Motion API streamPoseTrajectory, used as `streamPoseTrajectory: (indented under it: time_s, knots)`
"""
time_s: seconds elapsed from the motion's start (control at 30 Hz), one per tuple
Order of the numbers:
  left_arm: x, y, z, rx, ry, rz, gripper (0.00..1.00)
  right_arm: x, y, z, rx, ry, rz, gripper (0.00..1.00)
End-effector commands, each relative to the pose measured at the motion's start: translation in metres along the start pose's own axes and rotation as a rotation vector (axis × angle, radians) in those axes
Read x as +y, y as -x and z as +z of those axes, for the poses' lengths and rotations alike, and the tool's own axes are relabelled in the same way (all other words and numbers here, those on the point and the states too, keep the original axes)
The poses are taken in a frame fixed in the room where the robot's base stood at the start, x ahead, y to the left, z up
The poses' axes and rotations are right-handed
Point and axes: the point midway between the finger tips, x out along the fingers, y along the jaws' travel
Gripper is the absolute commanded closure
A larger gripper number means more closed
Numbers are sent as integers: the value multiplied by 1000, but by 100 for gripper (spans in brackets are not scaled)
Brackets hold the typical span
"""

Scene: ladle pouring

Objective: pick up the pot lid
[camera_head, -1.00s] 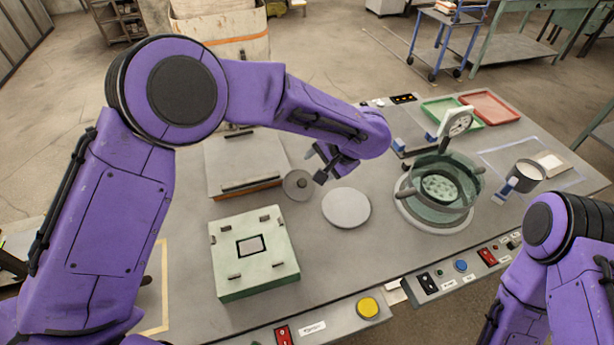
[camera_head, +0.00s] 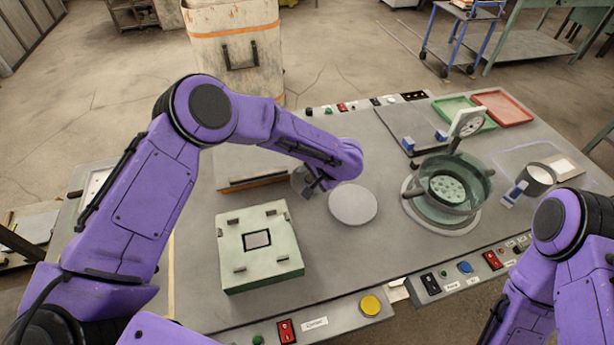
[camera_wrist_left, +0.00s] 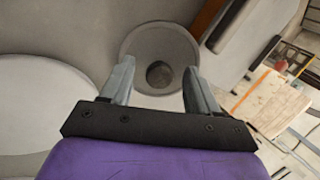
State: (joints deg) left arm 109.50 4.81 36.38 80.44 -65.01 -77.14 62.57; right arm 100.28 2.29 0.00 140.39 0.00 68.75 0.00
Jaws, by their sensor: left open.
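The pot lid is a grey round disc with a dark knob; in the left wrist view the lid (camera_wrist_left: 138,41) lies with its knob between my fingers. In the head view the lid (camera_head: 299,176) is mostly hidden behind my left gripper (camera_head: 312,189). My left gripper (camera_wrist_left: 156,78) is open, its two fingers on either side of the knob. I cannot tell whether they touch it.
A pale round plate (camera_head: 353,204) lies just right of my left gripper. A pale green box (camera_head: 262,268) stands in front of it. A small cup (camera_head: 540,174), a green tray (camera_head: 452,105) and a red tray (camera_head: 503,108) are at the right. Buttons line the front edge.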

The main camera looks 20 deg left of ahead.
Motion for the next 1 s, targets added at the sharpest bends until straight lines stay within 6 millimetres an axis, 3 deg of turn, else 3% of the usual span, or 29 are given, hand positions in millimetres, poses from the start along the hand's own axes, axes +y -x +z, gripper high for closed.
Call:
streamPoseTrajectory:
  time_s: [0.17,0.33,0.73,0.87,1.0]
  knots:
    - [0,0,0,1,0,0,43,0,-1,0,0,0,0,47]
    - [0,0,0,1,0,0,98,0,-1,0,0,0,0,47]
    - [-2,4,-1,2,1,-1,100,0,2,-1,0,0,0,47]
    - [-12,18,-1,3,1,-4,100,1,14,-6,0,0,0,47]
    - [-24,47,-3,1,5,-5,100,3,36,-15,0,0,0,47]
